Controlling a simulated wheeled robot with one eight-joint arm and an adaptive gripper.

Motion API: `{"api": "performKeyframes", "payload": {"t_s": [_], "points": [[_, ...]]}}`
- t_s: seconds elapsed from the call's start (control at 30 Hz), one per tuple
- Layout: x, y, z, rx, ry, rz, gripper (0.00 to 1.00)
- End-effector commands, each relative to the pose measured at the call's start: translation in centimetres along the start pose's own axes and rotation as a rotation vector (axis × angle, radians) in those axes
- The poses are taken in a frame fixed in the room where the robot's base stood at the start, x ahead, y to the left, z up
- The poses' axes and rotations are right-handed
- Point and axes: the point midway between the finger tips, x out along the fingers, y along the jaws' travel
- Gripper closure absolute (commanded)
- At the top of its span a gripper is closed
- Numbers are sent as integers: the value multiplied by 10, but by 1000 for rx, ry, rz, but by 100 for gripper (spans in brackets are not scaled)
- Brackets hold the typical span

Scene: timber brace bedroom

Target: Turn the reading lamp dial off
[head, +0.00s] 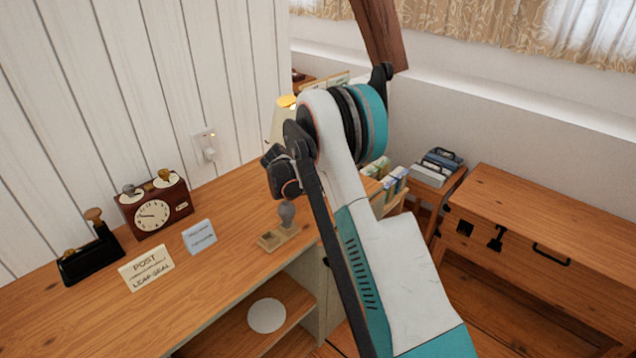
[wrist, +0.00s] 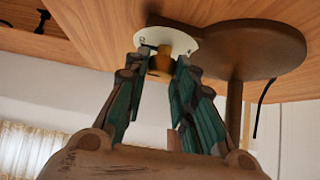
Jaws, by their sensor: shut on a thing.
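The reading lamp shows in the wrist view with a round brown base (wrist: 268,50) and a brown stem (wrist: 234,110). A white round plate (wrist: 178,38) with small dark marks sits at the base's edge. A brass-yellow dial (wrist: 159,62) stands out from the plate. My gripper (wrist: 160,68) has its two teal fingers on either side of the dial, closed on it. In the head view the cream lampshade (head: 279,125) shows a yellow glow at its top, behind my arm. My arm hides the dial and fingertips there.
On the wooden desk (head: 225,200) are a brown clock (head: 153,213), a black stamp holder (head: 90,255), a POST card (head: 146,267), a blue-grey card (head: 199,237) and a wooden tray (head: 277,237) with a grey-handled stamp. A wooden cabinet (head: 550,225) stands right.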

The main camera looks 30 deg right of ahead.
Motion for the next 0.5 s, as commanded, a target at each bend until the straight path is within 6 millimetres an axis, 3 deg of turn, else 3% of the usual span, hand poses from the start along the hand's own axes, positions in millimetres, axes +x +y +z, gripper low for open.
{"api": "performKeyframes", "payload": {"t_s": [0.5], "points": [[0,-1,2,42,-4,41,100]]}}
